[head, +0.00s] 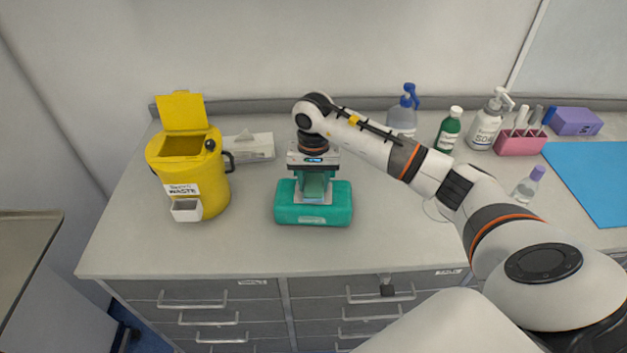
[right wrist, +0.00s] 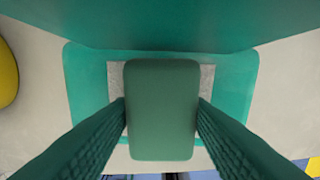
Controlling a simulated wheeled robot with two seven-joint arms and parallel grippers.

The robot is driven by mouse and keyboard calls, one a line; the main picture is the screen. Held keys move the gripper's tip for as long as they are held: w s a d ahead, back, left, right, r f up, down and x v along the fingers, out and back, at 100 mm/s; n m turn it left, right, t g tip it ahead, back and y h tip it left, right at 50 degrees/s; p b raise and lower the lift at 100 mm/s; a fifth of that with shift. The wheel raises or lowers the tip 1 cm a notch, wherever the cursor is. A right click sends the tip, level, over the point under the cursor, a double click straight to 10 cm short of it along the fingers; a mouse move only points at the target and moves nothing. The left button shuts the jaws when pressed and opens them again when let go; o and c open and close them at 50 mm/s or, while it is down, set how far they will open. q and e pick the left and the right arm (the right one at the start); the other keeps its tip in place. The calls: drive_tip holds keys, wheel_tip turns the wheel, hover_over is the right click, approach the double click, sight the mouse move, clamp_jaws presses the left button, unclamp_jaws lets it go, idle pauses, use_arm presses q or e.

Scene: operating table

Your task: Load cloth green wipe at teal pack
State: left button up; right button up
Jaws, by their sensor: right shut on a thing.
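The teal pack (head: 285,213) sits on the counter in the middle of the head view; in the right wrist view (right wrist: 88,88) it lies below the fingers, with a grey patch (right wrist: 116,80) on its top. My right gripper (head: 313,196) points down over the pack. It is shut on the green wipe (right wrist: 162,110), a dark green rounded block between its two fingers. The wipe is over the grey patch; whether it touches it I cannot tell. In the head view the wipe is hard to tell from the gripper. My left gripper is not in view.
A yellow waste bin (head: 190,172) stands left of the pack, with a white box (head: 250,148) behind. Bottles (head: 448,130), a pink holder (head: 520,142), a purple box (head: 575,121) and a blue mat (head: 595,180) are at right. The counter front is clear.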

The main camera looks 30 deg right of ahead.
sight(313, 183)
idle(0.5)
drive_tip(key=shift+r+p, duration=1.45)
drive_tip(key=shift+r, duration=2.05)
